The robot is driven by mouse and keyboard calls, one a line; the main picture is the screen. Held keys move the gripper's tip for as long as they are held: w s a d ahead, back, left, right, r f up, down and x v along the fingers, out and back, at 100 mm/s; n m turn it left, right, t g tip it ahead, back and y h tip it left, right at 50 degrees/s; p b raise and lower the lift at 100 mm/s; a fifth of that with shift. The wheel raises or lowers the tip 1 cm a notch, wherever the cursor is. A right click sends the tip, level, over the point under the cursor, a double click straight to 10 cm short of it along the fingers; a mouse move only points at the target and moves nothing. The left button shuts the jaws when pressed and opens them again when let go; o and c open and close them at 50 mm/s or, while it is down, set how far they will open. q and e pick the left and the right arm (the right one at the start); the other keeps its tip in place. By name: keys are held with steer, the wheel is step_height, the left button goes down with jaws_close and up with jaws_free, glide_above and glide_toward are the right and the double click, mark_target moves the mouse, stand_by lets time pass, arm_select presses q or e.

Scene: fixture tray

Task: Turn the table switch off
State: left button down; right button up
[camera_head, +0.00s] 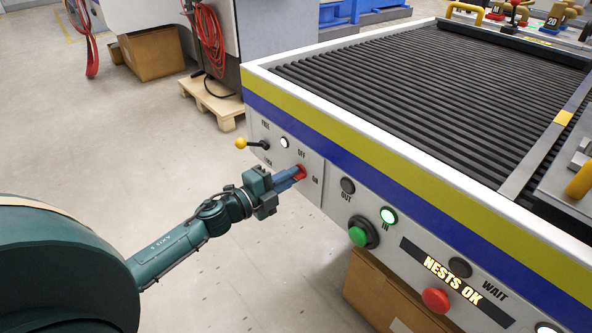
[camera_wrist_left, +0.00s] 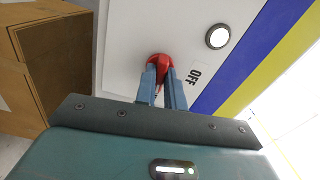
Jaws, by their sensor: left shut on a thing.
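The table switch (camera_head: 301,171) is a red knob on the white front panel of the table, between the labels OFF and ON. My left gripper (camera_head: 296,174) has its blue fingers at the red knob and is shut on it. In the left wrist view the switch (camera_wrist_left: 159,62) shows as a red knob between the fingertips (camera_wrist_left: 161,78), with the OFF label just to its right. The fingers hide part of the knob, so I cannot tell its exact position. My right gripper is in neither view.
A yellow-tipped lever (camera_head: 241,143) sticks out left of the switch. A green button (camera_head: 358,236), a red button (camera_head: 436,300) and a lit display reading NESTS OK (camera_head: 454,279) are to its right. Cardboard boxes stand below (camera_head: 385,295) the panel. Open floor lies to the left.

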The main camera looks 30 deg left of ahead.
arm_select(q)
steer(key=n+p, duration=0.3)
steer(key=n, duration=0.1)
stand_by(0.3)
steer(key=shift+n, duration=0.3)
steer(key=n+p, duration=0.4)
steer(key=n, duration=0.1)
steer(key=shift+n, duration=0.3)
stand_by(0.4)
